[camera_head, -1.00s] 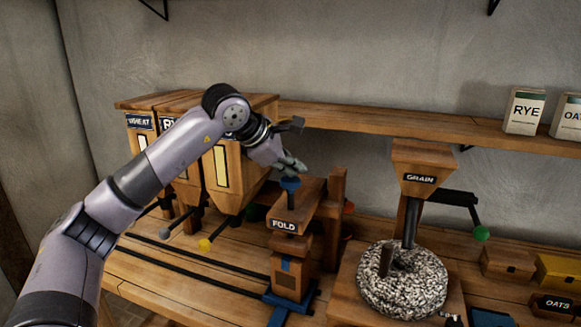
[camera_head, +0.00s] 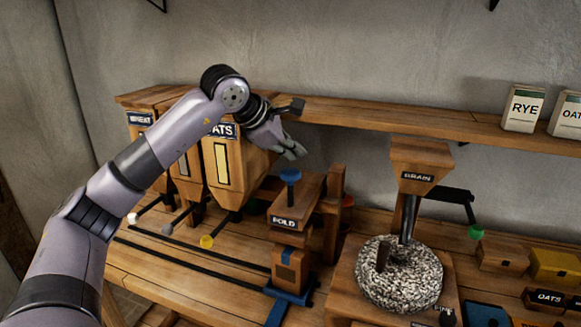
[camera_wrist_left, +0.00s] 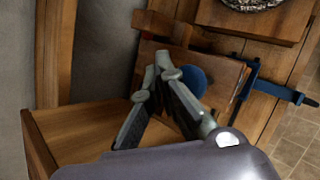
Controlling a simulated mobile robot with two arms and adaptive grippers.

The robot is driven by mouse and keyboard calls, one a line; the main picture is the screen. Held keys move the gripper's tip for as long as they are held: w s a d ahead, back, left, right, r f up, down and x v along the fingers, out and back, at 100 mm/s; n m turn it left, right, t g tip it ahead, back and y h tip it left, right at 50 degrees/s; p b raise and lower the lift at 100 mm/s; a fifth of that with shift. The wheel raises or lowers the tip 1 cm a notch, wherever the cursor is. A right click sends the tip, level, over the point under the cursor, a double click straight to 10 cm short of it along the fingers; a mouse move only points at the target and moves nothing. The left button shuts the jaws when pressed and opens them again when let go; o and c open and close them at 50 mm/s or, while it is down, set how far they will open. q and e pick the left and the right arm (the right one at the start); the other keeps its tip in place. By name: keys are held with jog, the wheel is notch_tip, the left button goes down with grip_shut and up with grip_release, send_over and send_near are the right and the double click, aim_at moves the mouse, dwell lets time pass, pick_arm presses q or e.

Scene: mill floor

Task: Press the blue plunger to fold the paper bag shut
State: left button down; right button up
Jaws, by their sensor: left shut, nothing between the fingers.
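The blue plunger (camera_head: 290,174) stands up on a dark stem from the top of the wooden fold press (camera_head: 296,205). Its round knob also shows in the left wrist view (camera_wrist_left: 194,80), partly behind a finger. My left gripper (camera_head: 295,153) is shut and empty, just above the plunger knob and apart from it. Its fingertips meet in the left wrist view (camera_wrist_left: 163,66). A brown upright block, seemingly the paper bag (camera_head: 290,268), stands under the press on a blue carriage (camera_head: 290,295). I cannot tell whether its top is folded. My right gripper is out of view.
Wooden hoppers (camera_head: 228,168) with levers stand left of the press. A grain mill with a round millstone (camera_head: 398,275) stands to the right. A wall shelf (camera_head: 400,123) runs behind, holding a RYE box (camera_head: 523,108). Dark rails (camera_head: 190,260) cross the bench.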

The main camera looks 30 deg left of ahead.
pick_arm(q)
notch_tip(320, 180, up, 4)
jog(key=p, duration=0.3)
jog(key=shift+r, duration=0.1)
dwell(0.6)
